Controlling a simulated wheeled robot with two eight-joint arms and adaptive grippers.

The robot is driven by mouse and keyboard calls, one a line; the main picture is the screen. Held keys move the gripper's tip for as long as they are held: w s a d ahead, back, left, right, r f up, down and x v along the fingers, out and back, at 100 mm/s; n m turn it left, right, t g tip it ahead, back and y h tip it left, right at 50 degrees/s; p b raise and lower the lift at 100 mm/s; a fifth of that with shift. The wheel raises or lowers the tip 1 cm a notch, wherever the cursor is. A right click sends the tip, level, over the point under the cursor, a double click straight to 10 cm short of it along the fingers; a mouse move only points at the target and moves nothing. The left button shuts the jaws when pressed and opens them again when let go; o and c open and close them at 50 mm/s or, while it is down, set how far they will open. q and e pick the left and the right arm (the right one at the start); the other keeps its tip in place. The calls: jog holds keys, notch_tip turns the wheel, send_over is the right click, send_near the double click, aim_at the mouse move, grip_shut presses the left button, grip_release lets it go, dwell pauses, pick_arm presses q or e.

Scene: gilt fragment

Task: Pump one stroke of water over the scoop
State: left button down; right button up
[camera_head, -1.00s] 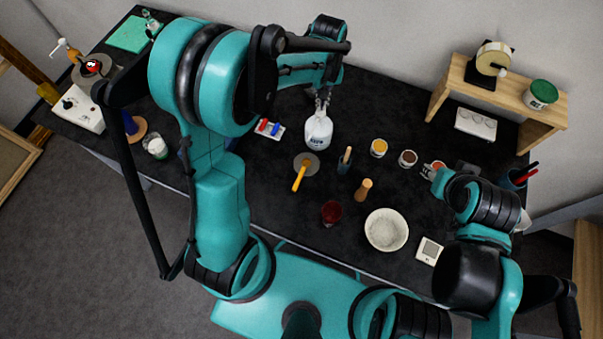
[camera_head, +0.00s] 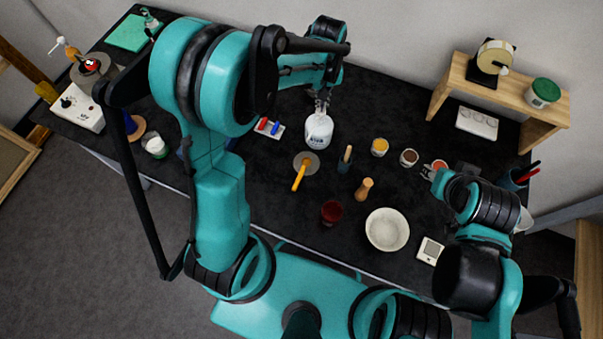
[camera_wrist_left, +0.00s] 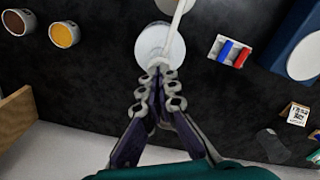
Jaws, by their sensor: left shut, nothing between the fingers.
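A white pump bottle (camera_head: 319,133) stands upright on the dark table. In the left wrist view, its round body (camera_wrist_left: 151,43) and thin white spout (camera_wrist_left: 177,28) show just past my fingertips. My left gripper (camera_head: 321,99) is shut and empty, pointing down at the bottle's top. In the left wrist view its closed fingertips (camera_wrist_left: 162,74) overlap the pump head; contact is hard to judge. The scoop (camera_head: 300,177), with its yellow handle, lies at a round grey disc (camera_head: 313,163) in front of the bottle. My right gripper (camera_head: 430,173) is small beside an orange-topped jar; its fingers are unclear.
A red and blue piece on a white tray (camera_head: 277,134) is left of the bottle. Small jars (camera_head: 380,147) stand to the right, with a wooden-handled tool (camera_head: 346,155) nearer. A white bowl (camera_head: 387,230) and red jar (camera_head: 331,212) are in front. A wooden shelf (camera_head: 447,85) stands back right.

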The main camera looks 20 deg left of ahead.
pick_arm(q)
jog(key=shift+f+b, duration=0.9)
jog(key=shift+f, duration=0.25)
jog(key=shift+r, duration=0.2)
jog(key=shift+r+p, duration=1.05)
jog(key=shift+r, duration=0.45)
notch_tip(320, 180, up, 6)
jog(key=p, duration=0.4)
